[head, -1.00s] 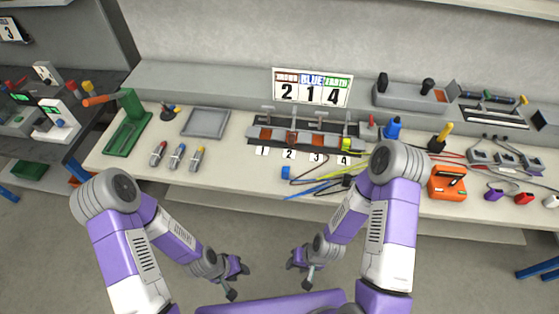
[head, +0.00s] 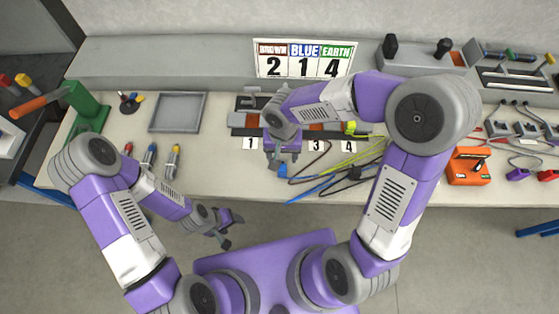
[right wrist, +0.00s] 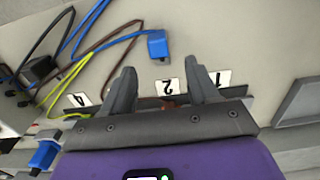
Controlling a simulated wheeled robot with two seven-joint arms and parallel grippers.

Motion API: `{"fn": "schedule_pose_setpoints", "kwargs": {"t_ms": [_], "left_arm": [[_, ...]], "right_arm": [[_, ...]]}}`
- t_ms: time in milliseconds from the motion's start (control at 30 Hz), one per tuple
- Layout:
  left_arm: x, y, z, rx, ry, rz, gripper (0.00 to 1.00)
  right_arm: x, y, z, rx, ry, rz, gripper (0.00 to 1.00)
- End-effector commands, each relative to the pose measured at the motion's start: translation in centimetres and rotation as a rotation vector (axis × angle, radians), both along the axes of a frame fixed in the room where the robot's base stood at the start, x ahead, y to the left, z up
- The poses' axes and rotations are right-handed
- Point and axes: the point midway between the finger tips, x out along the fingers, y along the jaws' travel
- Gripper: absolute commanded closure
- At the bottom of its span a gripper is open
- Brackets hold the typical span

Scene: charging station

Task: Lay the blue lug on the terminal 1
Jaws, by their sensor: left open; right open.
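The blue lug (head: 282,171) lies on the bench in front of the terminal rail, on the end of a blue cable. It shows as a blue block in the right wrist view (right wrist: 156,45), just beyond the fingertips. My right gripper (head: 282,160) is open and empty above the bench, beside the lug, with its fingers apart (right wrist: 162,69). Terminal 1 (head: 244,119) is at the left end of the rail, behind label 1 (head: 250,143). My right arm partly hides the rail and label 2. My left gripper (head: 233,230) is open and empty in front of the bench.
A sign (head: 303,59) reads brown 2, blue 1, earth 4. Brown, yellow-green and blue cables (head: 345,172) spread right of the lug. A grey tray (head: 178,112) and several screwdrivers (head: 150,155) are on the left. An orange box (head: 467,167) stands on the right.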

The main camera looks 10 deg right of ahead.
Motion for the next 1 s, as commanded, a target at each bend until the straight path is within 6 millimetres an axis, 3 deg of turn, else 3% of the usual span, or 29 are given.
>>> {"fn": "schedule_pose_setpoints", "kwargs": {"t_ms": [500, 833, 1000], "left_arm": [[0.0, 0.0, -2.2, 0.0, 0.0, 0.0, 0.37], [0.0, 0.0, -2.2, 0.0, 0.0, 0.0, 0.37], [0.0, 0.0, -2.2, 0.0, 0.0, 0.0, 0.37]], "right_arm": [[-0.5, 0.0, -6.7, -0.005, 0.002, -0.002, 0.4], [-0.4, 0.0, -7.2, -0.003, 0.0, -0.002, 0.4], [-0.4, 0.1, -7.2, -0.003, 0.001, -0.002, 0.66]]}}
